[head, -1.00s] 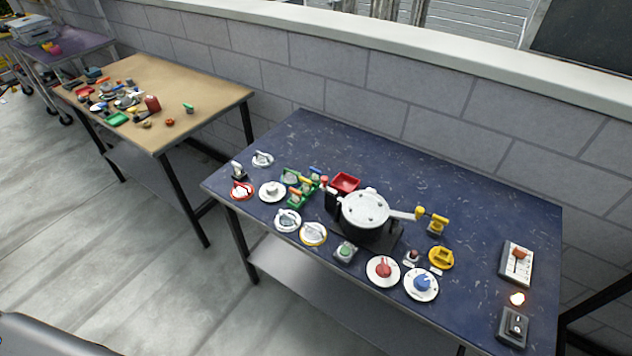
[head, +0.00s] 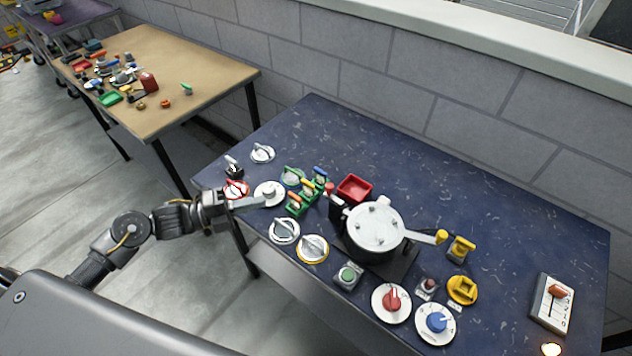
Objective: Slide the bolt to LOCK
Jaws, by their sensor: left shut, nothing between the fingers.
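My left gripper (head: 262,201) reaches in from the left over the near left edge of the blue table (head: 470,190). Its fingers are together and empty. They point right, in front of a white round dial (head: 268,187) and near a red-rimmed dial (head: 235,189); I cannot tell if they touch. I cannot make out a bolt or a LOCK label for sure. A white plate with an orange knob and a slot (head: 555,303) lies at the far right. My right gripper is not in view.
A silver-lidded pot (head: 375,228) stands mid-table. Green clamp-like parts with coloured handles (head: 300,200) lie just right of the gripper. Several knobs line the front edge, among them a red one (head: 391,302) and a blue one (head: 436,322). The table's back is clear.

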